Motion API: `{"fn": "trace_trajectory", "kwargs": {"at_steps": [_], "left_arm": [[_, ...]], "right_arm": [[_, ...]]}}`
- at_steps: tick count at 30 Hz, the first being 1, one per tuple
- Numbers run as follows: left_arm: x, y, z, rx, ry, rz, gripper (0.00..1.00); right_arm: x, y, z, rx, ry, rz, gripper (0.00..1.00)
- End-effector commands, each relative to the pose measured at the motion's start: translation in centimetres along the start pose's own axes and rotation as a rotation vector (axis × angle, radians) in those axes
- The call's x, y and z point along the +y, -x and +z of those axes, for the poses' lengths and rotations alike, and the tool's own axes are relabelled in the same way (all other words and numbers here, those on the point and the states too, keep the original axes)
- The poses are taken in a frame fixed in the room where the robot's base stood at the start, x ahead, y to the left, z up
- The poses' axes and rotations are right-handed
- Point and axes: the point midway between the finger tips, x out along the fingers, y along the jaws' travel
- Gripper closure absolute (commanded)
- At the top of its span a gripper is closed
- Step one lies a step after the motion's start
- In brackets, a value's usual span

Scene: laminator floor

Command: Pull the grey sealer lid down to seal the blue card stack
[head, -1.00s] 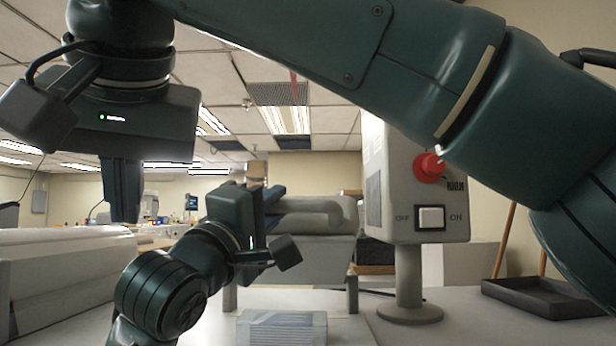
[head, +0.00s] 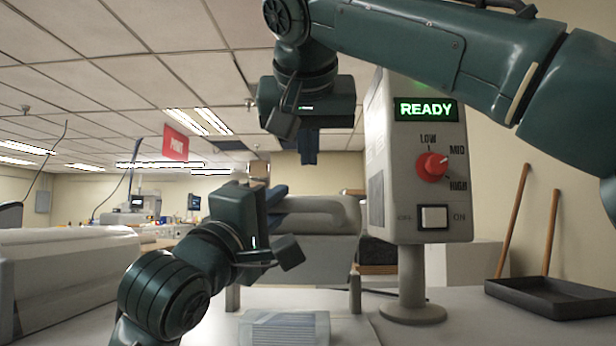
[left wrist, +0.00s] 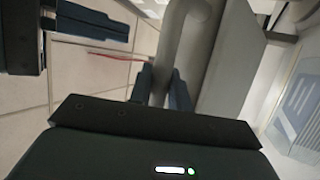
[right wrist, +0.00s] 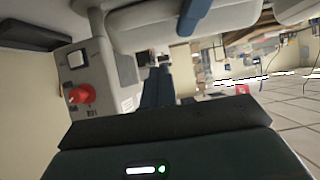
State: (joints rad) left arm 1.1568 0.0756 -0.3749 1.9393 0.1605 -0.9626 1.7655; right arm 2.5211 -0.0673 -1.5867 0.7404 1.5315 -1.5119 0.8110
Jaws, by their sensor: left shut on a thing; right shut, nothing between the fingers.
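My left gripper (head: 278,200) is shut on this handle. The left wrist view shows the bar (left wrist: 188,40) running between its blue fingers (left wrist: 162,88). The blue card stack (head: 285,328), pale and striped, lies on the bench below and in front of the lid. It also shows at the right edge of the left wrist view (left wrist: 298,105). My right gripper (head: 308,158) is shut and empty, pointing down above the lid; its fingers (right wrist: 157,85) are together.
A grey control box (head: 415,170) on a post stands right of the lid, with a lit READY display (head: 426,109), red dial (head: 431,167) and white switch (head: 433,217). A black tray (head: 555,297) lies at right. A large pale roller machine (head: 70,270) stands at left.

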Motion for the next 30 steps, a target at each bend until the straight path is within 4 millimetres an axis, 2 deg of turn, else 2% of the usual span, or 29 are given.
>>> {"fn": "trace_trajectory", "kwargs": {"at_steps": [1, 9, 15, 30], "left_arm": [[0.0, 0.0, 0.0, 0.0, 0.0, -0.001, 1.0], [-0.1, 0.0, 0.0, 0.0, 0.0, -0.002, 1.0], [-0.1, 0.0, 0.0, 0.0, 0.0, -0.001, 1.0], [-0.1, 0.0, 0.0, 0.0, 0.0, -0.001, 1.0]], "right_arm": [[0.0, -0.9, 0.1, 0.001, 0.002, 0.002, 1.0], [0.0, -1.2, 2.6, 0.002, 0.004, 0.0, 1.0], [0.0, -1.4, 3.7, 0.001, 0.001, -0.001, 1.0], [-0.1, -1.7, 4.3, 0.0, 0.005, -0.001, 1.0]]}}
